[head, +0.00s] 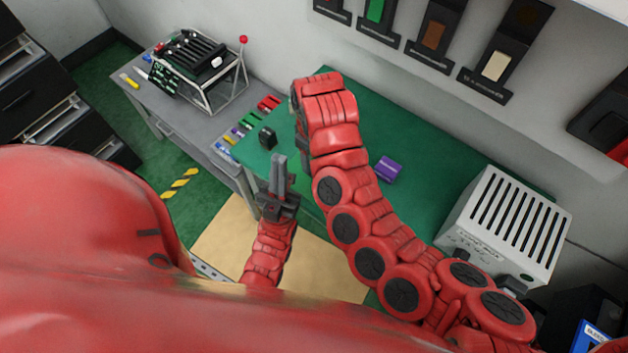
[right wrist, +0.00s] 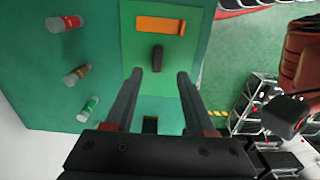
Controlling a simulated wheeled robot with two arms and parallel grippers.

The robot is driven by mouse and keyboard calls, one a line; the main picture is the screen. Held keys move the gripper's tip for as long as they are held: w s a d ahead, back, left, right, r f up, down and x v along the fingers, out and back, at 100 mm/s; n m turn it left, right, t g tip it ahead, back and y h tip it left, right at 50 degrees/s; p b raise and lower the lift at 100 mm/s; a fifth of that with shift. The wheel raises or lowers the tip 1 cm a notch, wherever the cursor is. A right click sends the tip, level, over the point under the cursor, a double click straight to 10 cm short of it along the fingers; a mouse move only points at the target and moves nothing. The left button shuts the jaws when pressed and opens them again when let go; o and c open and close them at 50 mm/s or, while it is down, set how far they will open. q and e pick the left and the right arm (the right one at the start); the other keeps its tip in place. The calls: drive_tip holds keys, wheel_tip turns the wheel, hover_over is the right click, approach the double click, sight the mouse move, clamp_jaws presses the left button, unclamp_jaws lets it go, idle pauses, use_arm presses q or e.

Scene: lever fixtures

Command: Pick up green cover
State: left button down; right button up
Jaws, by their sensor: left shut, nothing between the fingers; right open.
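Two green pieces could be the green cover. A small flat green piece (head: 250,120) lies at the left end of the green table, and another green piece (head: 376,10) is on a black wall plate. My left gripper (head: 279,164) is shut and empty, pointing up near the table's front edge. My right arm reaches over the table, and its gripper is mostly hidden in the head view. In the right wrist view my right gripper (right wrist: 159,73) is open with nothing between its fingers. I cannot clearly identify the green cover there.
A red piece (head: 269,102) and a black block (head: 267,137) are near the small green piece. A purple block (head: 388,168) lies beside my right arm. A slotted white box (head: 508,222) is at right. An orange piece (right wrist: 160,25) lies beyond the right fingers.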

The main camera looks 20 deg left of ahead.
drive_tip(key=shift+s+f, duration=0.1)
drive_tip(key=shift+f, duration=0.5)
drive_tip(key=shift+f+p, duration=0.2)
drive_tip(key=shift+p, duration=0.2)
drive_tip(key=f, duration=0.1)
drive_tip(key=f+p, duration=0.1)
drive_tip(key=f, duration=0.1)
drive_tip(key=f+p, duration=0.1)
drive_tip(key=shift+w+f, duration=0.15)
drive_tip(key=shift+w, duration=0.2)
drive_tip(key=shift+f, duration=0.3)
clamp_jaws()
